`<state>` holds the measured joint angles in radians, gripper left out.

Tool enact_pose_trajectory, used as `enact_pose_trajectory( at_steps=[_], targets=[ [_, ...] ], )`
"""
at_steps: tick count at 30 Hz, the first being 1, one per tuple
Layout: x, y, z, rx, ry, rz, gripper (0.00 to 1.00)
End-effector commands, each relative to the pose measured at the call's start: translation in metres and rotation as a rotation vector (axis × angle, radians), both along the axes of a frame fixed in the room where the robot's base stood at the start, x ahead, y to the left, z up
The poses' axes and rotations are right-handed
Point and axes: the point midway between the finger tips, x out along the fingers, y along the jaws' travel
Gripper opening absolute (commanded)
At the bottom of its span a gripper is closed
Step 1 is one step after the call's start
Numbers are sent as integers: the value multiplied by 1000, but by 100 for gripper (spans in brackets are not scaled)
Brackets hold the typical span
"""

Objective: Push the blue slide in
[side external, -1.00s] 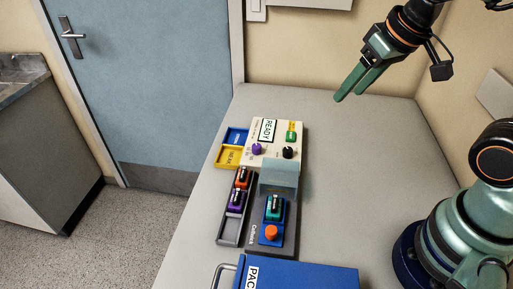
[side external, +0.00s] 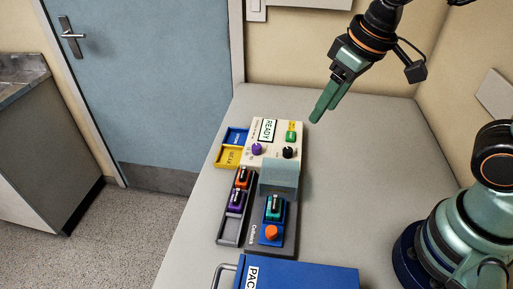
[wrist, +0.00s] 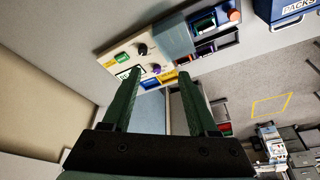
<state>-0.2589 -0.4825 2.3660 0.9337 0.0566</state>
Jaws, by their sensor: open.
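The blue slide (side external: 263,240) sticks out at the front of the cream pump (side external: 252,153), on a dark base. It carries a teal cartridge (side external: 275,208) and an orange knob (side external: 271,232). A bluish see-through cover (side external: 279,176) stands just behind it. The slide's end with the orange knob (wrist: 234,16) shows at the top of the wrist view. My gripper (side external: 316,117) is open and empty, in the air behind and to the right of the pump, clear of the slide. Its two fingers (wrist: 158,90) are apart in the wrist view.
A grey tray (side external: 229,231) with orange and purple cartridges lies left of the slide. Blue (side external: 236,136) and yellow (side external: 228,156) trays sit beside the pump. A blue box (side external: 305,277) with a handle stands close in front. The table (side external: 350,180) to the right is clear.

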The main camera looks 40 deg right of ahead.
Motion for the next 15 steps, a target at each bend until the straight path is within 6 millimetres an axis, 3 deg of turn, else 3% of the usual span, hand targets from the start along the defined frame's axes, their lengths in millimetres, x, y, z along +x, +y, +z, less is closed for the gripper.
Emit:
enact_pose_trajectory(
  at_steps=[1, 6, 10, 15],
  targets=[
    [-2, 24, -9, -11, 51, 63, 59],
    [-16, 92, -34, -60, 178, 228, 59],
    [-33, 129, -52, -104, 247, 320, 59],
    [-47, 153, -65, -138, 288, 378, 59]
  ],
)
